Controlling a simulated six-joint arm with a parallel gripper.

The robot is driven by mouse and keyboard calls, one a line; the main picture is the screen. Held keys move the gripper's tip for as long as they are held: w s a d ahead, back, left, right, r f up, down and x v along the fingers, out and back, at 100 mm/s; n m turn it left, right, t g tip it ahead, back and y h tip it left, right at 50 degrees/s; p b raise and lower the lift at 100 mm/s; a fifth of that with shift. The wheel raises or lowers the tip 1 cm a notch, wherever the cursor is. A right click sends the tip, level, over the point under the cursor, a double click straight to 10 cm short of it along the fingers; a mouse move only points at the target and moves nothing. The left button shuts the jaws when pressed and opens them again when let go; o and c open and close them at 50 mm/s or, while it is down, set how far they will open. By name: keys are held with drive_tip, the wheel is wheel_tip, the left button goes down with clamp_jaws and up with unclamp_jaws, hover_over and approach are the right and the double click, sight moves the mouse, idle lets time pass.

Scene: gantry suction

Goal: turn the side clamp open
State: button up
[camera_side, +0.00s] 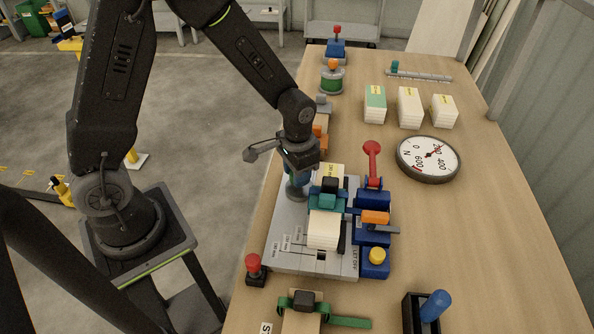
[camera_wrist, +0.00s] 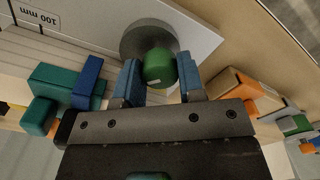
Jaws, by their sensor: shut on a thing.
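My gripper (camera_wrist: 159,78) points down at the left edge of the grey fixture plate (camera_side: 290,257). Its two blue fingers are shut on a green rounded knob (camera_wrist: 159,66), one finger on each side. The knob stands on a round grey base (camera_wrist: 148,35) on the plate; I take this to be the side clamp, though no label shows it. In the side view my gripper (camera_side: 299,180) hides the knob, and the grey base (camera_side: 296,193) shows below it.
A round dial (camera_side: 428,159) and more card stacks (camera_side: 409,108) lie right and behind. The table's right front is mostly clear.

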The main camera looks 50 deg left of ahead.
drive_tip(key=m, duration=0.4)
drive_tip(key=shift+m, duration=0.3)
drive_tip(key=m, duration=0.4)
drive_tip(key=shift+m, duration=0.3)
drive_tip(key=o, duration=0.6)
drive_tip(key=shift+o, duration=0.2)
wheel_tip(320, 180, up, 14)
drive_tip(key=shift+s, duration=0.15)
drive_tip(key=s+r+n+t, duration=0.5)
drive_tip(key=s+r+n, duration=0.3)
drive_tip(key=s, duration=0.6)
drive_tip(key=n, duration=0.2)
drive_tip(key=shift+s+a+r+n+t, duration=0.2)
drive_tip(key=shift+a+n+t, duration=0.05)
drive_tip(key=shift+n+t, duration=0.05)
